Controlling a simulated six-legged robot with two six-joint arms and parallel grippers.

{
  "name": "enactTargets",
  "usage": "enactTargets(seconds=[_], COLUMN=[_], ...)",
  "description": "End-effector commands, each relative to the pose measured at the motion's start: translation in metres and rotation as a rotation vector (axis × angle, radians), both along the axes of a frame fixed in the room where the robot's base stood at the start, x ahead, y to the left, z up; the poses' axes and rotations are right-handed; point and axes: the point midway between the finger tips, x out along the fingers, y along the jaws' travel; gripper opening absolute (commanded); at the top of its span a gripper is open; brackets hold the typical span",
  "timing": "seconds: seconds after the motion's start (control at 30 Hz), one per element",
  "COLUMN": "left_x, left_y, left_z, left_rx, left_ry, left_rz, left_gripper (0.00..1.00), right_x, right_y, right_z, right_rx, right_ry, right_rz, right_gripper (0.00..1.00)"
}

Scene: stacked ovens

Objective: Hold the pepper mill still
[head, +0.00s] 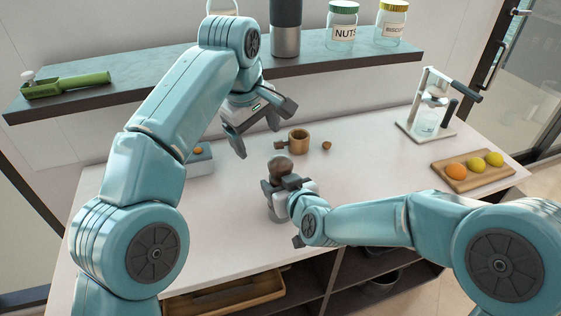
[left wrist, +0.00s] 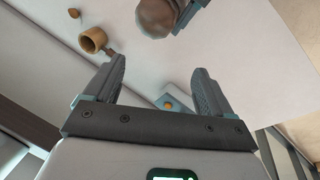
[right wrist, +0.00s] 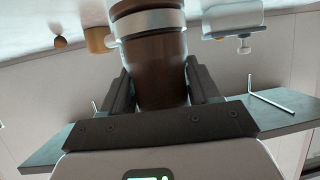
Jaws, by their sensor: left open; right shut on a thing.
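The pepper mill (head: 281,166) is dark brown with a rounded top and stands at the middle of the white counter (head: 350,185). My right gripper (head: 280,186) is shut on its body. In the right wrist view, the mill (right wrist: 152,72) is between the two fingers and shows a pale metal band; its base is hidden in the head view. My left gripper (head: 258,140) is open and empty, above and behind the mill, apart from it. In the left wrist view, the mill's top (left wrist: 157,15) is at the upper edge, beyond the open fingers.
A wooden cup (head: 298,141) and a small brown piece (head: 326,145) are behind the mill. A grey box with an orange knob (head: 198,150) is at the left. A press (head: 428,110) and a fruit board (head: 453,183) are at the right. A shelf (head: 180,85) spans the wall.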

Motion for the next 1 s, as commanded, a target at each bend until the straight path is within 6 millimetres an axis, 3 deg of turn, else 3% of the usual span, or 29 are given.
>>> enactTargets(seconds=[0.23, 0.37, 0.47, 0.57, 1.0], left_x=[-0.023, -0.046, -0.051, -0.047, -0.014], left_y=[-0.020, -0.040, -0.048, -0.049, -0.048], left_z=[0.014, 0.033, 0.039, 0.028, -0.053], left_rx=[0.302, 0.349, 0.344, 0.344, 0.343], left_ry=[-0.116, -0.156, -0.176, -0.174, -0.173], left_rz=[-0.587, -0.664, -0.677, -0.679, -0.676], left_gripper=[0.84, 0.84, 0.84, 0.84, 0.84], right_x=[0.000, 0.000, 0.000, 0.000, 0.000], right_y=[0.000, 0.000, 0.000, 0.000, 0.000], right_z=[0.001, 0.001, 0.001, 0.001, 0.001], right_rx=[0.001, 0.001, 0.001, 0.001, 0.001], right_ry=[-0.002, -0.002, -0.002, -0.002, -0.002], right_rz=[0.000, 0.000, 0.000, 0.000, 0.000], right_gripper=[0.17, 0.17, 0.17, 0.17, 0.17])
